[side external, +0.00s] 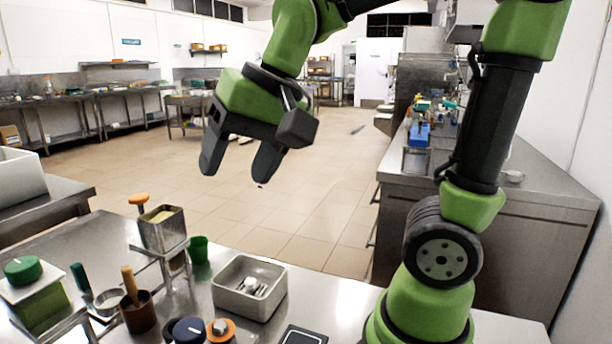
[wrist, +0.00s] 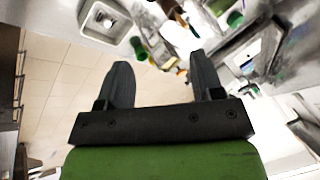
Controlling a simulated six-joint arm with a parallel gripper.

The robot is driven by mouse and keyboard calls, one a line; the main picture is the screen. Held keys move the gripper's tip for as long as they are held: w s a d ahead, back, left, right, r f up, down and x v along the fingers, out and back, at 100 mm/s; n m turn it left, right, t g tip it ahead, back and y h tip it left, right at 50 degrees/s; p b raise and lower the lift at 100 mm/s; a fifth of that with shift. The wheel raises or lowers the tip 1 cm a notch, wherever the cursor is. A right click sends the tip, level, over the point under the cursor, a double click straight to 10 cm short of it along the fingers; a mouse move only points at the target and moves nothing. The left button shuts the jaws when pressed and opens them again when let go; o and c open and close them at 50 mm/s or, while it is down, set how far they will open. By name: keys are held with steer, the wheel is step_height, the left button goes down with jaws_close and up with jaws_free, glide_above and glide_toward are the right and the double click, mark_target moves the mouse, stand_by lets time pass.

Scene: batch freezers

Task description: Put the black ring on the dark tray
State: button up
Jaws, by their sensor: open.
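My gripper (side external: 238,170) is open and empty, high above the far edge of the steel table in the side view. Its two dark fingers also show spread apart in the wrist view (wrist: 160,66), with nothing between them. A flat dark piece with a light rim (side external: 302,337), which may be the dark tray, lies at the bottom edge of the side view, partly cut off. I cannot pick out the black ring for certain in either view. A dark round-topped piece (side external: 188,331) stands near the front of the table, also partly cut off.
The left side is crowded; bare tabletop shows right of the bin.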

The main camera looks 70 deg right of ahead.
steer(key=s+n, duration=0.1)
steer(key=s, duration=0.1)
steer(key=s+n+t, duration=0.1)
steer(key=s, duration=0.2)
steer(key=s+f+t, duration=0.1)
steer(key=s, duration=0.2)
steer(key=shift+s+n, duration=0.25)
steer(key=shift+n, duration=0.15)
steer(key=shift+c, duration=0.2)
steer(key=w+f+n+g+h, duration=0.1)
steer(key=w+f+n+g, duration=0.1)
steer(key=w+n, duration=0.55)
steer(key=w+f+n+g, duration=0.25)
steer(key=w+n, duration=0.35)
steer(key=w, duration=0.3)
steer(key=w+f+n, duration=0.2)
steer(key=f+n, duration=0.1)
steer(key=f, duration=0.4)
steer(key=w+a+f+n+g+h, duration=0.1)
steer(key=w+f+n, duration=0.2)
steer(key=f, duration=0.4)
steer(key=w+a+f+n+g+h, duration=0.1)
steer(key=w+f+n, duration=0.2)
steer(key=f, duration=0.3)
steer(key=shift+f+n, duration=0.4)
steer(key=shift+n, duration=0.45)
steer(key=f, duration=0.5)
steer(key=shift+d+f, duration=0.2)
steer(key=shift+f, duration=0.15)
